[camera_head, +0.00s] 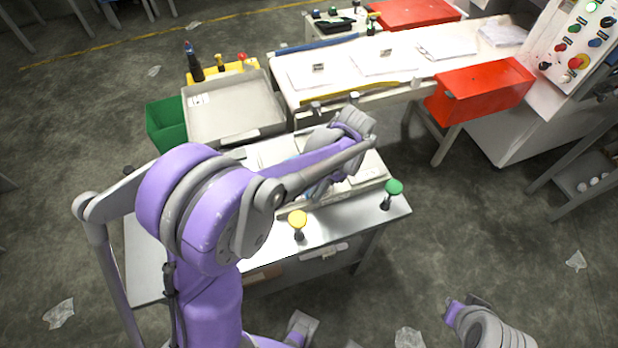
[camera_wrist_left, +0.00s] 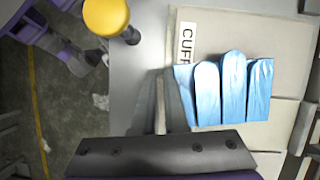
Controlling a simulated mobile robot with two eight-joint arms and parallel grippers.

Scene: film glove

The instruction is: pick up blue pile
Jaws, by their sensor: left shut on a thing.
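The blue pile (camera_wrist_left: 235,92) is a set of light-blue, finger-shaped glove pieces. In the left wrist view it lies on a beige board (camera_wrist_left: 290,55) beside a white label reading "CUFF" (camera_wrist_left: 186,42). My left gripper (camera_wrist_left: 166,80) is shut at the pile's left edge, with its fingers pinching that side. In the head view my left arm reaches over the near table (camera_head: 345,232), and the wrist and forearm hide most of the pile and the fingertips. Part of my right arm shows at the lower right of the head view; its fingers do not show.
A yellow button (camera_head: 297,218) and a green button (camera_head: 393,187) stand on the near table's front edge; the yellow one also shows in the left wrist view (camera_wrist_left: 105,15). A grey tray (camera_head: 235,108), green bin (camera_head: 166,124) and red bin (camera_head: 482,92) stand beyond.

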